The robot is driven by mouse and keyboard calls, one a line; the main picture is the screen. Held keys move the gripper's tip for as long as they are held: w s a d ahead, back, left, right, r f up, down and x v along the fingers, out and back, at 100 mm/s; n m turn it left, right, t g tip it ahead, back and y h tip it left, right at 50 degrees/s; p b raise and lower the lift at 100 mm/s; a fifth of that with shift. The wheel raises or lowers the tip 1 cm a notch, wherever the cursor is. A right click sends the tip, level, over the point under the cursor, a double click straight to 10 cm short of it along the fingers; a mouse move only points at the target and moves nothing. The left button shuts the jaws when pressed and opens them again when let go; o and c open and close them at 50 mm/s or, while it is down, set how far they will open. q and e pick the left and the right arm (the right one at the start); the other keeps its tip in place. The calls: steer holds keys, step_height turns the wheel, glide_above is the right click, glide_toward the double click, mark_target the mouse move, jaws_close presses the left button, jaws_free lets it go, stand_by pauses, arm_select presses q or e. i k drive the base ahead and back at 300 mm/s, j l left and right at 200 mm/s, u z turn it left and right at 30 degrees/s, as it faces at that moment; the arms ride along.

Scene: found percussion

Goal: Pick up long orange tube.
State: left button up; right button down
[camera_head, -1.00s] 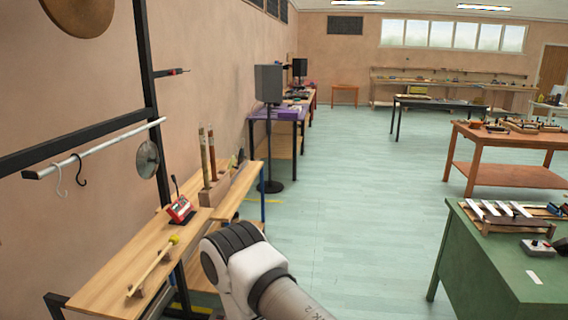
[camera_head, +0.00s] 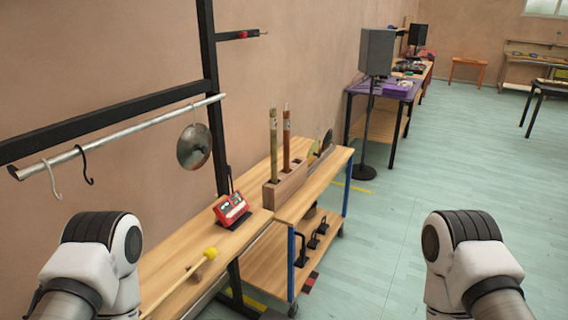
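Two long upright tubes stand in a wooden block holder (camera_head: 280,193) on the wooden cart. The right one is a brownish-orange tube (camera_head: 287,140); the left one is an olive-brown tube (camera_head: 273,145). Their lower ends are hidden in the block. I cannot tell for certain which is the orange tube, though the right one looks more orange. Only links of my two arms show, at the lower left and lower right. Neither of my grippers is in view.
A wooden bench holds a red device (camera_head: 231,209) and a yellow-headed mallet (camera_head: 208,255). A black frame's metal bar (camera_head: 125,135) with hooks and a hanging disc (camera_head: 194,147) stands over it. A speaker (camera_head: 376,52) stands farther back. The floor to the right is clear.

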mark_target(286, 112)
steer(key=i+l+u, duration=0.15)
steer(key=i+l, duration=0.25)
steer(key=i+l+u, duration=0.1)
steer(key=i+l, duration=0.3)
steer(key=i+l+u, duration=0.15)
steer(key=i+l, duration=0.25)
steer(key=i+l+u, duration=0.1)
steer(key=i+l, duration=0.25)
steer(key=l, duration=0.25)
steer(key=i+l+u, duration=0.15)
steer(key=i+l, duration=0.2)
steer(key=l, duration=0.15)
